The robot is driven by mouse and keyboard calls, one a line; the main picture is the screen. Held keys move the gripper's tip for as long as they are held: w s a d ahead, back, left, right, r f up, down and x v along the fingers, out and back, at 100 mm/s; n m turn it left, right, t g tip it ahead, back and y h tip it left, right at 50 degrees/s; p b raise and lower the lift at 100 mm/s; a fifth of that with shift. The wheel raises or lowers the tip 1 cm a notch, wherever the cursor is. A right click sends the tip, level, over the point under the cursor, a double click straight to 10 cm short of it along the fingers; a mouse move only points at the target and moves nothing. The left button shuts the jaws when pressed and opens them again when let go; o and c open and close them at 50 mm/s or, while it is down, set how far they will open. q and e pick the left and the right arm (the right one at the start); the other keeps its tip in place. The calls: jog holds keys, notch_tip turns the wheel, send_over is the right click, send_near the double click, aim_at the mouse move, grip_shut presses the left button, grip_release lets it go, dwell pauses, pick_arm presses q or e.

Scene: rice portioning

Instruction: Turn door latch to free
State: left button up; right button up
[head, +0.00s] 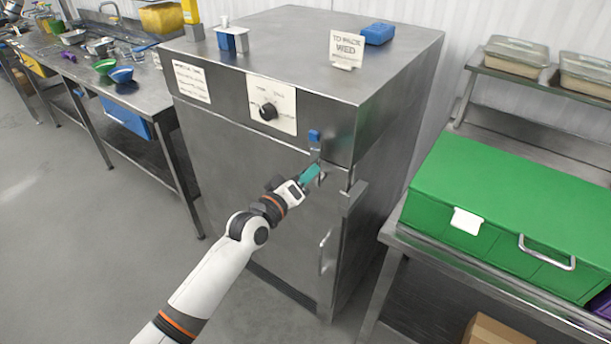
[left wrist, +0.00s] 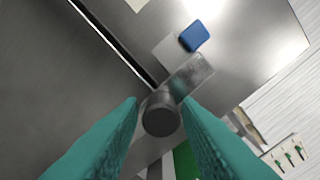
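The steel cabinet's door (head: 235,165) looks shut. The latch sits at the door's upper right edge and is mostly hidden behind my left gripper (head: 311,174) in the head view. In the left wrist view the latch shows as a round grey knob (left wrist: 162,118) with a flat metal bar (left wrist: 192,74) slanting up and right. The left gripper's teal fingers (left wrist: 160,103) are open, one on each side of the knob. The knob seems close to the right finger; I cannot tell whether they touch. My right gripper is not in view.
A blue block (head: 314,135) is fixed above the latch. A vertical door handle (head: 325,250) is below. A green box (head: 510,205) stands on the steel table at right. A sink bench (head: 140,95) is at left. The floor before the door is clear.

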pick_arm(q)
jog(key=b+v, duration=0.1)
jog(key=v, duration=1.1)
dwell(0.4)
